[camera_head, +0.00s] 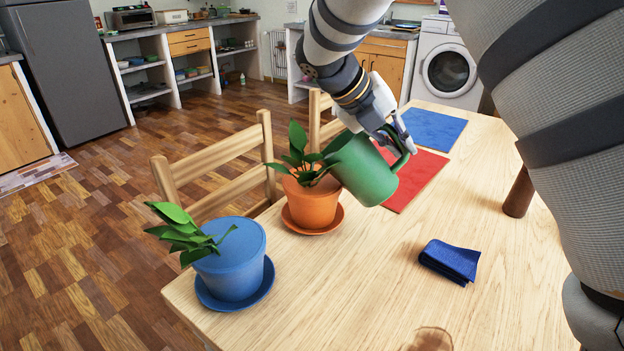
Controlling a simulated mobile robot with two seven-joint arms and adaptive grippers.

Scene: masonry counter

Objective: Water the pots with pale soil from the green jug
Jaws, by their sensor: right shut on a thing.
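My right gripper (396,146) is shut on the green jug (362,170) by its handle side. The jug is tilted to the left, its mouth at the right edge of the orange pot (312,206). I see no water stream. The orange pot stands on an orange saucer with a leafy plant; its top surface looks orange-brown, partly covered by leaves and the jug. The blue pot (232,266) stands nearer on a blue saucer (236,297); its plant leans left and its top surface looks blue. I cannot make out pale soil in either pot. My left gripper is out of view.
The wooden table (360,270) has clear room at its front middle. A folded dark blue cloth (450,260), a red mat (415,180), a blue mat (434,130) and a brown cylinder (519,193) lie or stand on it. Wooden chairs (222,160) line the left edge.

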